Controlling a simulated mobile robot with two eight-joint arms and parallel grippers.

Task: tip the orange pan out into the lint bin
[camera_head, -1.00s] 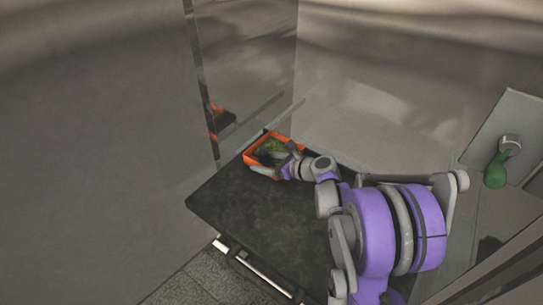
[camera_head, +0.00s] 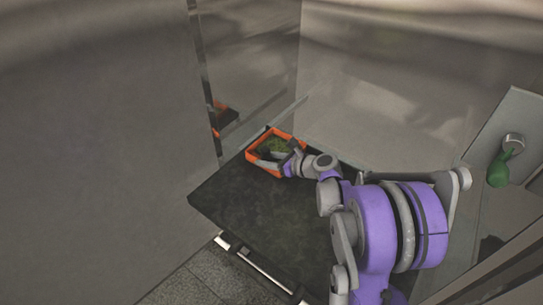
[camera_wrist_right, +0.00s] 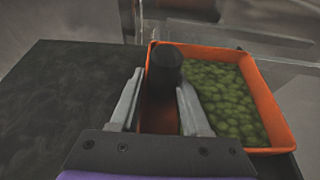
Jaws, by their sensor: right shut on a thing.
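The orange pan (camera_head: 262,162) is at the far end of the dark tabletop, with green lumpy contents in it. My right gripper (camera_head: 284,155) is at the pan's near right side. Its fingers (camera_wrist_right: 160,95) are on either side of the cylinder and shut on this part of the pan. Their exact contact is partly hidden. My left gripper is not in view. I cannot make out a lint bin.
The dark tabletop (camera_head: 255,210) is bare in front of the pan. Glossy grey walls (camera_head: 380,90) stand close behind and to the left. A metal rail (camera_head: 250,262) runs along the table's front.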

